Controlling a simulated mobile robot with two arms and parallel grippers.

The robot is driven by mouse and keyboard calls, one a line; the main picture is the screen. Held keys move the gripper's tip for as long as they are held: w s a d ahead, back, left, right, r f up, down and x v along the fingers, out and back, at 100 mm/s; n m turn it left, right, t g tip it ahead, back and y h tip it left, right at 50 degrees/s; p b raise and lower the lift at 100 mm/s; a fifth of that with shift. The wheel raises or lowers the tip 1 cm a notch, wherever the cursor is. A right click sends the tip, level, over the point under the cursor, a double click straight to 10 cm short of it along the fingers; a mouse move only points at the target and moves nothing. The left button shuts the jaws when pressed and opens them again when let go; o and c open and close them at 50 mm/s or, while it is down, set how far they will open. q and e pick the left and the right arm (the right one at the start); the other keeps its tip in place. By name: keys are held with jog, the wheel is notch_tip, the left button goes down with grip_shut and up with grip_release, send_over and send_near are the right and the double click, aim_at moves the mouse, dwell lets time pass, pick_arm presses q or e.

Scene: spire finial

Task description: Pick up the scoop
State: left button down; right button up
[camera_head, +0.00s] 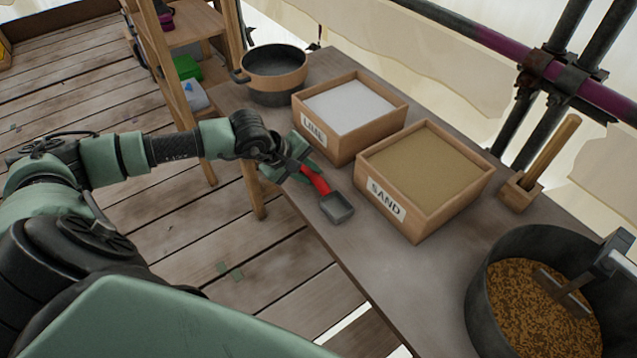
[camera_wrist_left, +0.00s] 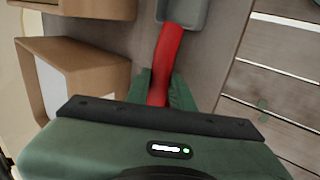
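The scoop has a red handle (camera_head: 317,181) and a grey square pan (camera_head: 337,208). It is at the table's near-left edge, in front of the sand and lime boxes; whether the pan touches the tabletop is unclear. My left gripper (camera_head: 295,166) is at the handle's end. In the left wrist view the red handle (camera_wrist_left: 168,52) runs between the green fingers (camera_wrist_left: 163,88), which lie against both its sides and look shut on it. The grey pan (camera_wrist_left: 182,13) shows at the top, partly cut off. My right gripper is not in view.
A box labelled SAND (camera_head: 425,178) and a box of white powder (camera_head: 349,114) stand close behind the scoop. A pot (camera_head: 273,73) is at the far end. A large dark tub (camera_head: 492,312) with brown grains stands at right, near a wooden-handled tool (camera_head: 549,150).

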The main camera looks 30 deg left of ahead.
aim_at(309, 174)
pick_arm(q)
notch_tip(309, 174, up, 20)
jog(key=shift+b, duration=0.4)
dwell(0.3)
dwell(0.4)
